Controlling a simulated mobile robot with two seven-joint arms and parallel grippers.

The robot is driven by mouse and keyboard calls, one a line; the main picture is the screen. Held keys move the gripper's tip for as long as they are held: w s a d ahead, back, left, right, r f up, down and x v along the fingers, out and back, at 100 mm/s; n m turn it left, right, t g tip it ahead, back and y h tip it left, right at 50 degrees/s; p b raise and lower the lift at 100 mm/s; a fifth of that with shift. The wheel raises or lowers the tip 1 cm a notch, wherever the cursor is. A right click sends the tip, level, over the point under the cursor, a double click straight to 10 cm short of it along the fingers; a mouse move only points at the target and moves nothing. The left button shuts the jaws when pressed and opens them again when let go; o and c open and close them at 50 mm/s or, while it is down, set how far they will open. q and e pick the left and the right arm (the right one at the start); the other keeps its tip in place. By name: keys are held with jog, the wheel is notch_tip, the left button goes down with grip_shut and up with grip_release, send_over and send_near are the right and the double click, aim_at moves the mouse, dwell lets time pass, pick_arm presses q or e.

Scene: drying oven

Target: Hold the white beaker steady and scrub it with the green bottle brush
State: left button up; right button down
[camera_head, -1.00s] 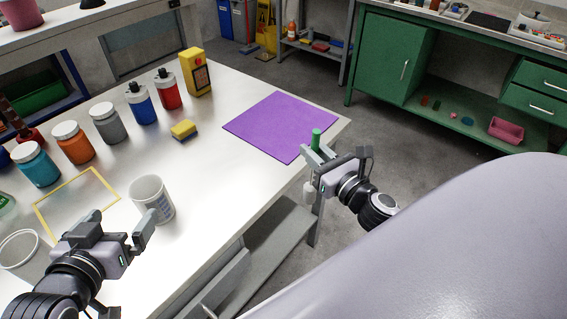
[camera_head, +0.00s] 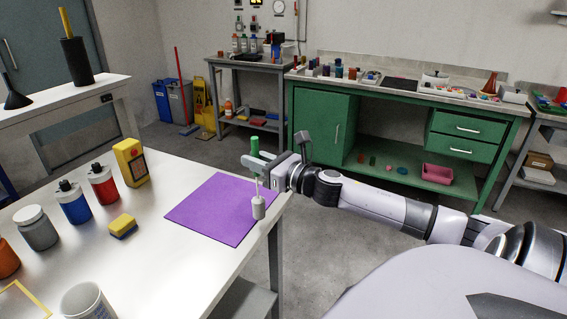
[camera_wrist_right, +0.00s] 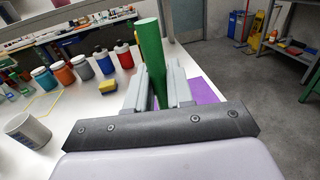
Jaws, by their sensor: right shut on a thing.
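The green bottle brush hangs upright from my right gripper (camera_head: 253,168), which is shut on its green handle (camera_head: 255,146). Its pale grey-white head (camera_head: 258,208) points down in front of the purple mat's right side; it does not appear to touch anything. In the right wrist view the green handle (camera_wrist_right: 151,50) stands between the fingers, and the brush head is hidden. The white beaker (camera_head: 86,301) stands on the table at the bottom left, cut off by the frame. It also shows whole in the right wrist view (camera_wrist_right: 28,131), apart from the brush. My left gripper is out of view.
The purple mat (camera_head: 205,208) lies empty at the table's right corner. A yellow-and-blue sponge (camera_head: 122,225), several lidded bottles and a yellow box (camera_head: 131,162) stand left of it. A yellow frame marking (camera_head: 18,300) is beside the beaker. A green cabinet (camera_head: 325,125) stands behind.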

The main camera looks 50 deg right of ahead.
pick_arm(q)
send_near(89, 289)
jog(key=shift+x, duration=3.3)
pick_arm(e)
jog(key=a+r+n+g+y, duration=0.2)
jog(key=a+r, duration=0.3)
jog(key=a, duration=0.9)
jog(key=w+a+r+n+g+y, duration=0.1)
jog(key=a+r+y, duration=0.4)
jog(key=a, duration=0.9)
jog(key=a+r+n+g+y, duration=0.2)
jog(key=a+r+n+y, duration=0.1)
jog(key=a, duration=1.1)
jog(key=shift+w+a+r+n+g+y, duration=0.15)
jog(key=shift+w+r+n+g+y, duration=0.2)
jog(key=shift+r+n, duration=0.75)
jog(key=shift+r, duration=0.2)
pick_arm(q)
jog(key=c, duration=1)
pick_arm(e)
jog(key=shift+f, duration=0.1)
